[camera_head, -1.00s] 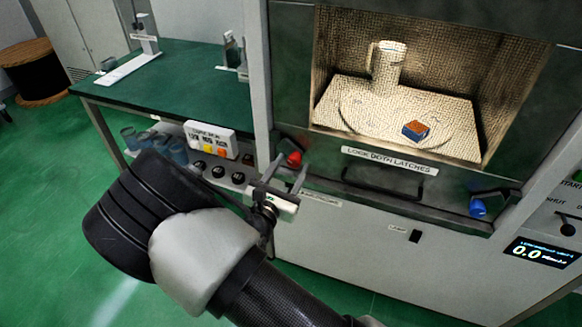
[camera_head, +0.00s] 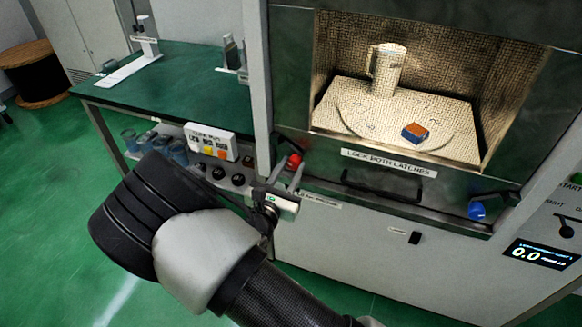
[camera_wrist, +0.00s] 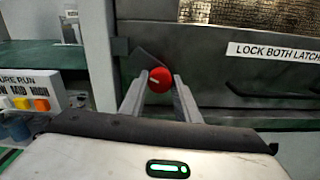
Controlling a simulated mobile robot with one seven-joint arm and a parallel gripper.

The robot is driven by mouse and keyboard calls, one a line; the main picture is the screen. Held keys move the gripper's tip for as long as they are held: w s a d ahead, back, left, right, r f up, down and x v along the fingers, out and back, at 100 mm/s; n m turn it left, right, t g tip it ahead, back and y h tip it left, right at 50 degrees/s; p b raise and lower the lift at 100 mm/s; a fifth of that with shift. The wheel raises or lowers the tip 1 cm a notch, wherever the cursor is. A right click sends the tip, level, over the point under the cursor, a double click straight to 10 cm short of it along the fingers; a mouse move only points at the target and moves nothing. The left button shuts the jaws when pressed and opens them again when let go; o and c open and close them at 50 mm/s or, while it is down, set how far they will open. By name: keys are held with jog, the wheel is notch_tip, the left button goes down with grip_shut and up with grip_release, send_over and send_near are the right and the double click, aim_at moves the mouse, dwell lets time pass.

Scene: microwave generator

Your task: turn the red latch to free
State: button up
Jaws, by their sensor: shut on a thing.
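The red latch (camera_head: 294,160) is at the lower left corner of the microwave door. In the wrist view its round red knob (camera_wrist: 159,80) has a pale mark, and a dark arm runs from it up and left to the frame. My gripper (camera_head: 285,178) reaches it from the front. In the wrist view my gripper (camera_wrist: 160,84) has one finger on each side of the knob and is shut on it. The blue latch (camera_head: 477,209) is at the lower right of the door, with its dark arm to the right.
A dark door handle (camera_head: 382,188) lies between the latches, under a "LOCK BOTH LATCHES" label (camera_head: 389,162). Behind the door are a mug (camera_head: 387,70) and an orange-topped blue block (camera_head: 414,133). A button panel (camera_head: 211,143) and a green bench (camera_head: 185,90) are at left.

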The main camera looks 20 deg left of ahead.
jog(key=n+p, duration=0.2)
jog(key=n, duration=0.1)
jog(key=shift+r, duration=0.15)
jog(key=n+p, duration=0.3)
jog(key=n, duration=0.2)
jog(key=n+p, duration=0.2)
jog(key=n, duration=0.3)
jog(key=shift+f+n+p, duration=0.2)
jog(key=shift+n+p, duration=0.55)
jog(key=shift+n, duration=1.35)
jog(key=o, duration=1)
jog(key=shift+o, duration=0.2)
jog(key=shift+s, duration=0.15)
